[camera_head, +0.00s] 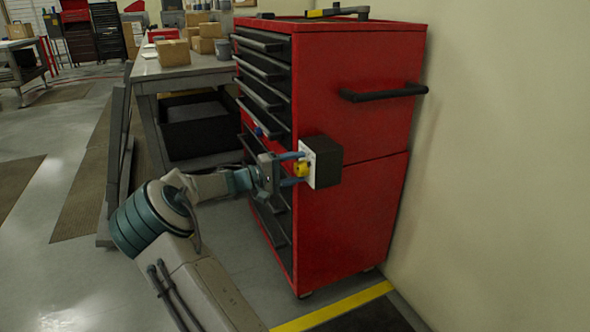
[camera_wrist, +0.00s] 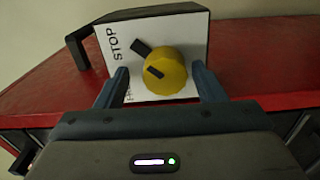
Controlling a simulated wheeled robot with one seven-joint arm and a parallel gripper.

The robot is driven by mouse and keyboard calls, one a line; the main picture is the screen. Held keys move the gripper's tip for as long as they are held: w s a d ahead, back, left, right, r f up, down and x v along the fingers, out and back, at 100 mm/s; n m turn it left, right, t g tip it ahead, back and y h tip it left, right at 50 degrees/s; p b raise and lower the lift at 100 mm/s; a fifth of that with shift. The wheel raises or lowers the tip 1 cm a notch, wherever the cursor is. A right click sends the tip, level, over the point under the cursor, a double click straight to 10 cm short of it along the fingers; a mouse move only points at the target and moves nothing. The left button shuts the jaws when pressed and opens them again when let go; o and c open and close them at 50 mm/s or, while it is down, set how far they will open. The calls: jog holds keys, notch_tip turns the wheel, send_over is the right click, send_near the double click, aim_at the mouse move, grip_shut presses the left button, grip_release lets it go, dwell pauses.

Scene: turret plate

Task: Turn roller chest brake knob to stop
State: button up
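The red roller chest (camera_head: 350,90) stands against the wall, with a dark box (camera_head: 328,160) on its side. The box has a white face plate (camera_head: 312,165) bearing a yellow brake knob (camera_head: 301,169). In the wrist view the yellow knob (camera_wrist: 163,70) has a dark pointer mark, and a black mark lies on the plate beside it. The word STOP (camera_wrist: 113,43) is printed on the plate (camera_wrist: 180,30); another label is partly hidden by a finger. My gripper (camera_head: 290,169) is open, its fingers on either side of the knob. The wrist view shows gaps between the fingers (camera_wrist: 160,85) and the knob.
A black side handle (camera_head: 385,92) sticks out above the box. Black drawer fronts (camera_head: 262,70) line the chest's left face. A grey workbench (camera_head: 190,75) with cardboard boxes (camera_head: 173,52) stands behind my arm. The wall is close on the right; open floor lies left.

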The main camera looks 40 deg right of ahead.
jog(key=shift+f, duration=0.1)
jog(key=p+v, duration=0.2)
jog(key=v, duration=1.2)
jog(key=shift+d, duration=0.1)
jog(key=s+a+r+y+p, duration=0.2)
jog(key=s+r+y+p, duration=0.4)
jog(key=s+y+p, duration=0.5)
jog(key=s+a+r+n+t+y+p, duration=0.2)
jog(key=s+a+r+t+y+p, duration=0.4)
jog(key=s+a+r+p, duration=0.7)
jog(key=s+a+r, duration=0.4)
jog(key=s+a, duration=0.2)
jog(key=shift+n+t+y, duration=0.3)
jog(key=shift+n+t, duration=0.1)
jog(key=shift+s+a, duration=0.1)
jog(key=shift+a, duration=0.05)
